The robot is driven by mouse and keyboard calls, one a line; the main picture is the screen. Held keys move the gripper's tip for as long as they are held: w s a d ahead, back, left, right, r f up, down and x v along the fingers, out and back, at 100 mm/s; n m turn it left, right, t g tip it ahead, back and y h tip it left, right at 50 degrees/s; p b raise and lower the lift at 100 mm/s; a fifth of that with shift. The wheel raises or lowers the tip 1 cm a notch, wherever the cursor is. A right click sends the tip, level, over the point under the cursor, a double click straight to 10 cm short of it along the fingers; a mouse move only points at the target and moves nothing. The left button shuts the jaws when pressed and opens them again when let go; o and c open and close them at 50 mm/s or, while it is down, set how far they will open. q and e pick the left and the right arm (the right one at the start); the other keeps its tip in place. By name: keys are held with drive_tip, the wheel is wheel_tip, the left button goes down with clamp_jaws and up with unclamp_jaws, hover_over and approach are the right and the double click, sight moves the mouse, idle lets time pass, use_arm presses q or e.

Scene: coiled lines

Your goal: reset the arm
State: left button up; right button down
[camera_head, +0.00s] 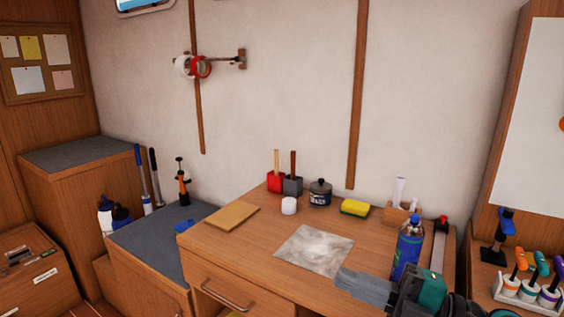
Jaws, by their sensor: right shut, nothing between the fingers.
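My left gripper is not in view.
A tool rack (525,292) stands at the right.

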drive_tip(key=d+f+m+t+h, duration=0.4)
drive_tip(key=f+m+h, duration=0.2)
drive_tip(key=f+m, duration=0.35)
drive_tip(key=d+f+m+t+h, duration=0.35)
drive_tip(key=f+m+h, duration=0.25)
drive_tip(key=f+m, duration=0.3)
drive_tip(key=s+f+m+g+h, duration=0.3)
drive_tip(key=s+f+m+g, duration=0.2)
drive_tip(key=s+f, duration=0.6)
wheel_tip(320, 180, down, 2)
drive_tip(key=shift+f+m+h, duration=0.2)
drive_tip(key=shift+m+h, duration=0.1)
drive_tip(key=shift+m, duration=0.05)
drive_tip(key=shift+a, duration=0.1)
